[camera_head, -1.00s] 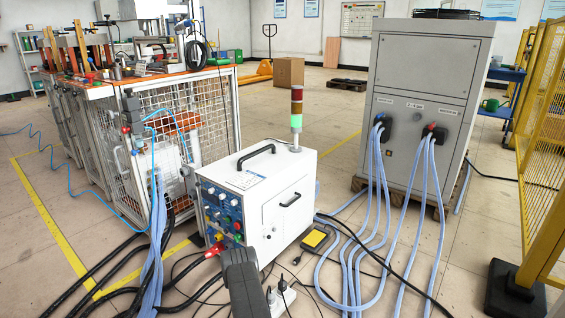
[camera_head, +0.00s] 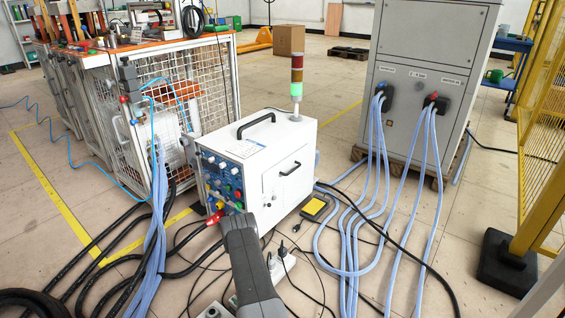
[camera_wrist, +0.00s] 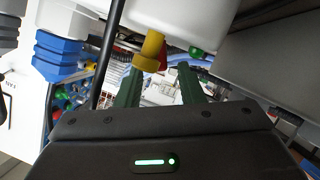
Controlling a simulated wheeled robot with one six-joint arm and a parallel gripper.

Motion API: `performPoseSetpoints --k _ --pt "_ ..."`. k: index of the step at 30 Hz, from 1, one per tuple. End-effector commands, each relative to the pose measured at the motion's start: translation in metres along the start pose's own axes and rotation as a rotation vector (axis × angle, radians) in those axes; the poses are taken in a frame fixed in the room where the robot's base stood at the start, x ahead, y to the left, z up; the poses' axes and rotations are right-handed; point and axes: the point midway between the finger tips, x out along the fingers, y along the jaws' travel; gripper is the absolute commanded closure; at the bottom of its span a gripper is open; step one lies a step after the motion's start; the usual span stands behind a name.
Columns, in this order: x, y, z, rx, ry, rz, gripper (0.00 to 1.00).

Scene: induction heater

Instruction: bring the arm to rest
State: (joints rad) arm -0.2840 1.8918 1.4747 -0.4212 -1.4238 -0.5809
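My arm (camera_head: 248,262) rises from the bottom middle of the head view, in front of the white induction heater box (camera_head: 268,165). My gripper is hidden behind the arm in the head view. In the wrist view my gripper (camera_wrist: 159,70) shows two green fingers standing apart with no object held between them. A yellow cylindrical part (camera_wrist: 150,50) is close beyond the left finger; I cannot tell whether they touch. The heater's front panel (camera_head: 223,183) has blue knobs and coloured buttons.
Black hoses (camera_head: 125,255) and cables lie on the floor around the heater. A grey cabinet (camera_head: 425,95) with blue hoses stands to the right. A caged workbench (camera_head: 205,95) is at left, a yellow fence (camera_head: 540,130) at far right. A blue fitting (camera_wrist: 58,55) shows in the wrist view.

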Motion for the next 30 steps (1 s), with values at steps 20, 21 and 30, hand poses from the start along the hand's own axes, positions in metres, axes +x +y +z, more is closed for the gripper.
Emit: performPoseSetpoints --k 20,21,30 --pt "0.003 0.016 0.008 0.418 0.001 -0.172 0.65" --pt "0.003 0.016 0.008 0.427 0.001 -0.176 0.65" --pt "0.003 0.017 0.008 0.448 0.0 -0.185 0.65"
